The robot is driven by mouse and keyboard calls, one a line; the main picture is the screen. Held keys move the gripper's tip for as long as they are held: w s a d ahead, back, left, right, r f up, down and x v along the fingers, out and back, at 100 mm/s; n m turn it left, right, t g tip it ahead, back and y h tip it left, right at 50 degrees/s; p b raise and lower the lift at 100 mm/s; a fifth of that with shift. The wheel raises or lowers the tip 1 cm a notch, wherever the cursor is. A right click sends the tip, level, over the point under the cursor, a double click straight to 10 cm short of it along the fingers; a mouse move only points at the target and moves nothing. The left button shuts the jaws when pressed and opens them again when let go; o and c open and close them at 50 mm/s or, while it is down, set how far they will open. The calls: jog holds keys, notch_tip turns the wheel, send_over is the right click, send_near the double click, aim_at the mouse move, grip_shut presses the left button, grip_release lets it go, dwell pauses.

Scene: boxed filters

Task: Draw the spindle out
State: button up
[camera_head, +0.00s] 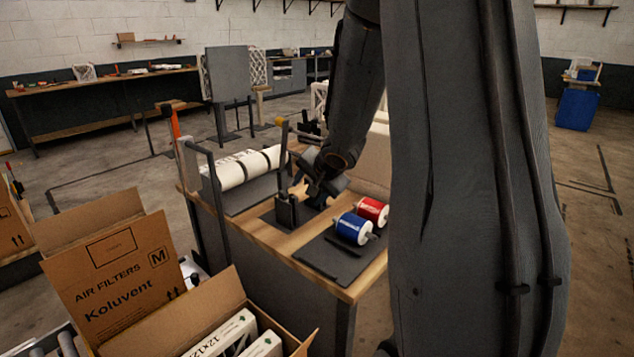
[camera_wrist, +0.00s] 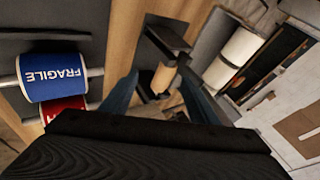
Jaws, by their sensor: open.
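My gripper (camera_head: 318,186) is open above the bench, over a dark stand (camera_head: 287,211). In the wrist view my gripper's fingers (camera_wrist: 157,84) stand apart, with a tan core (camera_wrist: 163,78) on the dark stand (camera_wrist: 167,39) showing between them. I cannot tell whether either finger touches it, and a spindle inside the core is not clear. A blue FRAGILE roll (camera_head: 352,229) and a red roll (camera_head: 373,210) lie on a dark mat to the right. In the wrist view, light rod ends stick out from the blue roll (camera_wrist: 52,78); the red roll (camera_wrist: 62,108) is partly hidden.
A large white roll (camera_head: 243,169) lies at the bench's left side, near dark upright posts. An open carton (camera_head: 115,268) and a box of filters (camera_head: 235,330) stand in front. My arm hides the bench's right side. Bare mat (camera_head: 335,258) shows before the blue roll.

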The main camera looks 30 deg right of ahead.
aim_at(305, 195)
jog(key=shift+w+d+f+m+t+y, duration=0.1)
jog(key=shift+w+d+f+m+y, duration=0.3)
jog(key=shift+w+f+m, duration=0.65)
jog(key=shift+w+d+f+m+t+y, duration=0.2)
jog(key=shift+w+d+f, duration=0.4)
jog(key=shift+w, duration=0.9)
jog(key=shift+w+d+f+m+y, duration=0.4)
jog(key=shift+w+f+m, duration=0.15)
jog(key=shift+w+f, duration=0.6)
jog(key=shift+w+r, duration=0.15)
jog(key=shift+r, duration=0.05)
grip_shut()
jog(key=shift+r, duration=0.1)
jog(key=shift+r+p, duration=1.5)
jog(key=shift+p, duration=1)
jog(key=shift+r+p, duration=1.6)
jog(key=shift+p, duration=0.75)
